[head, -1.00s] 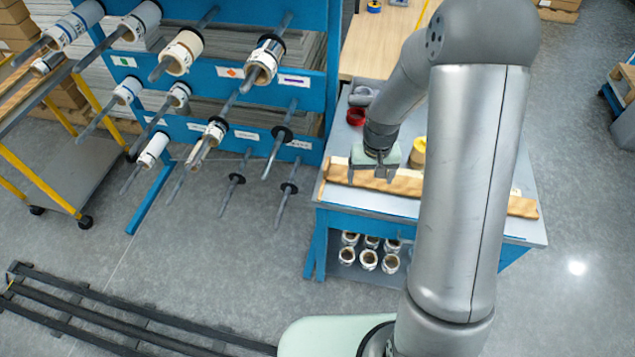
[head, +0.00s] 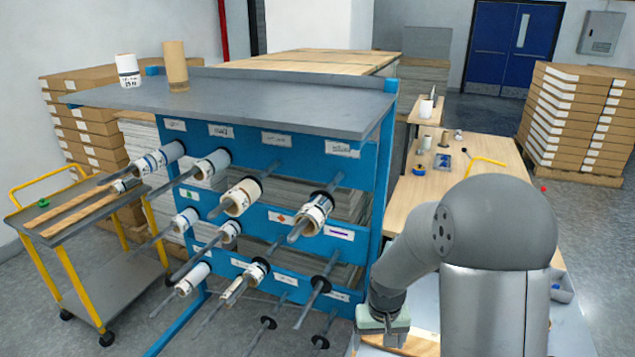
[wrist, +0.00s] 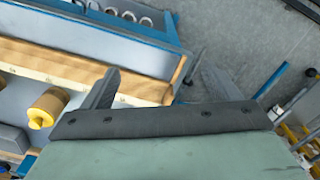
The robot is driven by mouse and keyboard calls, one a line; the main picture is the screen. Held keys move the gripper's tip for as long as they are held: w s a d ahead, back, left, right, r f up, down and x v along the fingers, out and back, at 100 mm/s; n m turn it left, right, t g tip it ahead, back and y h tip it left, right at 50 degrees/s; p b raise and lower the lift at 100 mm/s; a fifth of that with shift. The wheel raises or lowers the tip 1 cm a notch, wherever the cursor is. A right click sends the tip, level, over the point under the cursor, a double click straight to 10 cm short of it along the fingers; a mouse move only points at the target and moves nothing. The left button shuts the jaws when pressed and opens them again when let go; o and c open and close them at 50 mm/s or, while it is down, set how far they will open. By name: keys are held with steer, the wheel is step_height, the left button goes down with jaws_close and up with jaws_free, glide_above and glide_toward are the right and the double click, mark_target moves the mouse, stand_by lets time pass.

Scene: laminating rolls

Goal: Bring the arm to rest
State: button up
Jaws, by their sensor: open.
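My arm reaches from the lower right of the head view, and my gripper (head: 385,338) hangs over the small worktable at the bottom. In the wrist view my gripper (wrist: 160,88) shows two grey fingers spread wide apart, with nothing between them.
A blue rack (head: 375,175) with rolls on protruding rods stands left of my arm. A yellow-handled cart (head: 95,285) is further left. A long wooden bench (head: 480,180) stands behind my arm. Open floor (wrist: 230,40) lies beside the worktable.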

steer(key=s+r+b, duration=0.1)
steer(key=s+r, duration=0.4)
steer(key=s, duration=0.5)
steer(key=s+r+b, duration=0.2)
steer(key=s+r, duration=0.4)
steer(key=s, duration=0.4)
steer(key=shift+s+r+t+b, duration=0.25)
steer(key=shift+t+b, duration=0.05)
steer(key=shift+t, duration=0.1)
